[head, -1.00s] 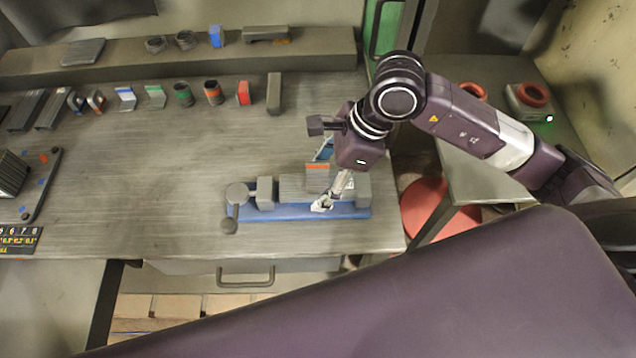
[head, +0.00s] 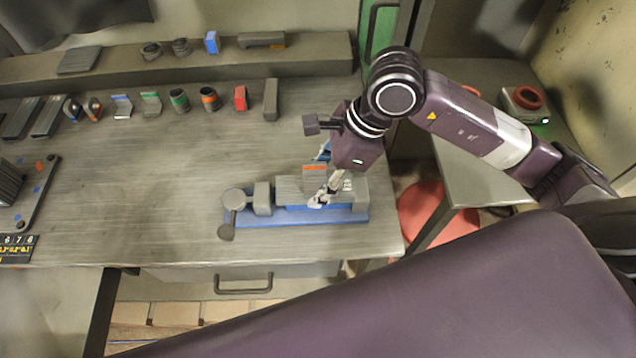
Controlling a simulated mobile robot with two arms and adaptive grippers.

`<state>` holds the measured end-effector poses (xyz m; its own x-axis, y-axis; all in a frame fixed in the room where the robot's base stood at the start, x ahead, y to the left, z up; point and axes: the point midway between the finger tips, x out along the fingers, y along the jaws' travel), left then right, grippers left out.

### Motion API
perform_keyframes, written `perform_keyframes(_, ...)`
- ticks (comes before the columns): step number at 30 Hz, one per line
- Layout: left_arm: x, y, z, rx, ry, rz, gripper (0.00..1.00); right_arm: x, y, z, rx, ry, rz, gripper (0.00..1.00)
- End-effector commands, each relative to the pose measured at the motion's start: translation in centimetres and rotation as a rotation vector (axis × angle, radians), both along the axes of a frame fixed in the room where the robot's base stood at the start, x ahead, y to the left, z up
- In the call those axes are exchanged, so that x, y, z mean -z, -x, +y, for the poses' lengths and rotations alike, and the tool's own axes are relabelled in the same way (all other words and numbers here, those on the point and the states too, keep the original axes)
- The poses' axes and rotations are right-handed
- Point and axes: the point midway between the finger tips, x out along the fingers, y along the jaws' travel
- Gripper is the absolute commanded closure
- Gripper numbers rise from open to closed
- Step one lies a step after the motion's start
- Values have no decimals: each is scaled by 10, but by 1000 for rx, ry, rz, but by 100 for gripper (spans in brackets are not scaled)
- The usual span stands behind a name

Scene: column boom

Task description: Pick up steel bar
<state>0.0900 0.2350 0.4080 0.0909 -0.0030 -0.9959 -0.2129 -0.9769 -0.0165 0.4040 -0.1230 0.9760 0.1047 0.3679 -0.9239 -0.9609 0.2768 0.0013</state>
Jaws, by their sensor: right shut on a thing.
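A grey steel bar (head: 290,188) with an orange stripe shows above a blue-based vise (head: 260,220) near the front right of the workbench. My right gripper (head: 322,190) reaches down over the vise from the upper right and is shut on the bar. Blue shows beneath the bar, so it appears slightly raised off the vise. The gripper hides part of the bar, and its far finger is hard to make out. The vise's grey jaw and round handle (head: 233,199) stand left of the bar. My left gripper is not in view.
A row of small striped parts and a grey upright block (head: 271,100) stands at the bench's back. A shelf (head: 330,58) lies behind them. A dark plate (head: 38,190) lies at far left. A red stool (head: 425,210) stands right of the bench. The bench middle is clear.

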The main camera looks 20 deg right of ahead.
Motion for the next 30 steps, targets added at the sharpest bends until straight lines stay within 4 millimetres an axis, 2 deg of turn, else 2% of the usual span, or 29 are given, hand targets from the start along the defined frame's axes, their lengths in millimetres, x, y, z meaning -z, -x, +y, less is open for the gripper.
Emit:
perform_keyframes(5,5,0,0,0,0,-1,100,-31,-3,1,-1,-5,-13,99)
perform_keyframes(18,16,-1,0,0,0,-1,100,-138,-1,1,-1,-3,-11,99)
perform_keyframes(24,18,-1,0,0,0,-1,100,-169,-1,1,0,-3,-7,99)
perform_keyframes(30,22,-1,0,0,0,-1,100,-185,-1,0,1,-3,-5,99)
